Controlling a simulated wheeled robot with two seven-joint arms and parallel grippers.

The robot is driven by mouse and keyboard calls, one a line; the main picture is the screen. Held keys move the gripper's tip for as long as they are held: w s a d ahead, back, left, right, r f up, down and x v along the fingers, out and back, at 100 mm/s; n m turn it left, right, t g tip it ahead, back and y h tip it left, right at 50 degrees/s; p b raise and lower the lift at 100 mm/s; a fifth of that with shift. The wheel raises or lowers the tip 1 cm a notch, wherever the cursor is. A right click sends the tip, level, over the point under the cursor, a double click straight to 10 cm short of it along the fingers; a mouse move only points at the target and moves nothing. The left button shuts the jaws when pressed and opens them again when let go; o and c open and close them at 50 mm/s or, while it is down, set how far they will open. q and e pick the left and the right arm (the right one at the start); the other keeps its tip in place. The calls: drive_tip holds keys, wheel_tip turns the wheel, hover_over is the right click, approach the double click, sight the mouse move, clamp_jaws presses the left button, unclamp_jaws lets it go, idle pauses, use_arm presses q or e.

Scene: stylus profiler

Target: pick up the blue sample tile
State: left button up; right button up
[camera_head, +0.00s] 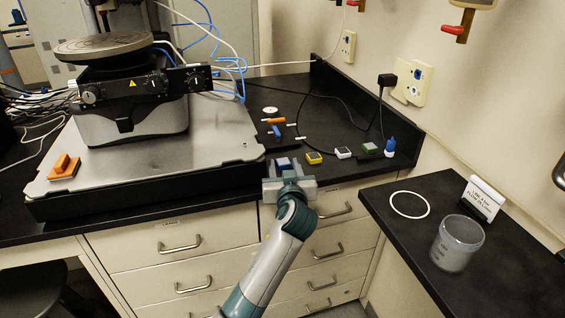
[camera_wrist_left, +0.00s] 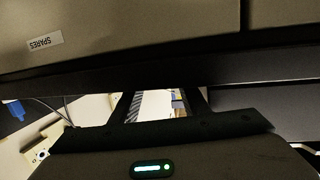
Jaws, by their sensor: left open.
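The blue sample tile (camera_head: 284,161) lies on the black counter near its front edge, at the left end of a row of small tiles. In the head view my left gripper (camera_head: 287,170) is at the counter's front edge, open, with its fingers toward the tile. Its jaws partly hide the tile, and I cannot tell whether it is between the fingers. In the left wrist view the open fingers (camera_wrist_left: 160,105) show a bright gap between them. The blue tile cannot be made out there. My right gripper is not in view.
Drawers (camera_head: 170,245) are below the edge; a side table (camera_head: 410,235) holds a jar (camera_head: 457,243).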

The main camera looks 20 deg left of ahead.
use_arm(q)
drive_tip(key=c, duration=0.9)
